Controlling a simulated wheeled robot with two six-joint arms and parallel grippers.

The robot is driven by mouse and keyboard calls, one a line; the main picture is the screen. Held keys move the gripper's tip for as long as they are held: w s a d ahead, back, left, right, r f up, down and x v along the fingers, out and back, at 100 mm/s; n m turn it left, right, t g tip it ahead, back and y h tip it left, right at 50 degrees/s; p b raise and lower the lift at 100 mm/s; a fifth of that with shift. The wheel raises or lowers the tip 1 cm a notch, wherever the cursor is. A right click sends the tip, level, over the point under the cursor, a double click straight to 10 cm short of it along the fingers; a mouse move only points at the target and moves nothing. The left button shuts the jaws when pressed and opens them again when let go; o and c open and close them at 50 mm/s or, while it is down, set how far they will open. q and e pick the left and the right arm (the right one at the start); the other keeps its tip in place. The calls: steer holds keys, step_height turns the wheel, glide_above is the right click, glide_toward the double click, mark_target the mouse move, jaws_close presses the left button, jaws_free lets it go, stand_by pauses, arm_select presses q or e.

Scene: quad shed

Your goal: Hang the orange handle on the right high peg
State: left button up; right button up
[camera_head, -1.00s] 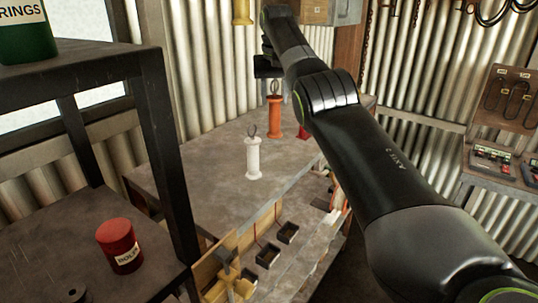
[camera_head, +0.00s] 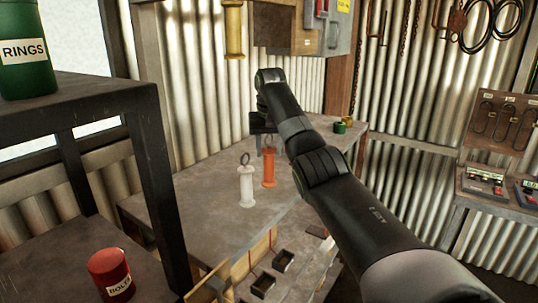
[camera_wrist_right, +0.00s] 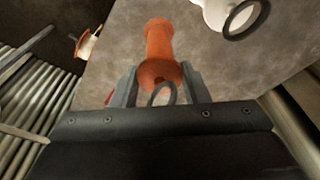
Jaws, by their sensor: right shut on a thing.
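The orange handle (camera_head: 269,168) is upright at the bench in the head view, behind and right of the white handle (camera_head: 246,187). My right gripper (camera_head: 264,143) is at its top end. In the right wrist view the orange handle (camera_wrist_right: 158,45) has its top ring between the two fingers of my right gripper (camera_wrist_right: 160,88), which is shut on it. I cannot tell whether its base touches the bench. The white handle (camera_wrist_right: 212,12) with its dark ring is apart, at the top right. I cannot make out the right high peg. My left gripper is not in view.
A yellow handle (camera_head: 234,30) hangs at the top. A grey box (camera_head: 320,25) is on the wall beside it. The bench (camera_head: 190,208) has free room left of the handles. A dark shelf (camera_head: 70,85) with a green can (camera_head: 27,65) and red can (camera_head: 110,275) stands left.

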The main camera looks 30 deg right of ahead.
mark_target(269, 148)
steer(key=shift+w+f+p, duration=0.1)
steer(key=shift+f+p, duration=0.4)
steer(key=shift+f, duration=0.45)
steer(key=shift+d+f, duration=0.1)
steer(key=shift+f, duration=0.3)
steer(key=shift+f, duration=0.15)
steer(key=o, duration=1.3)
steer(key=shift+f, duration=0.1)
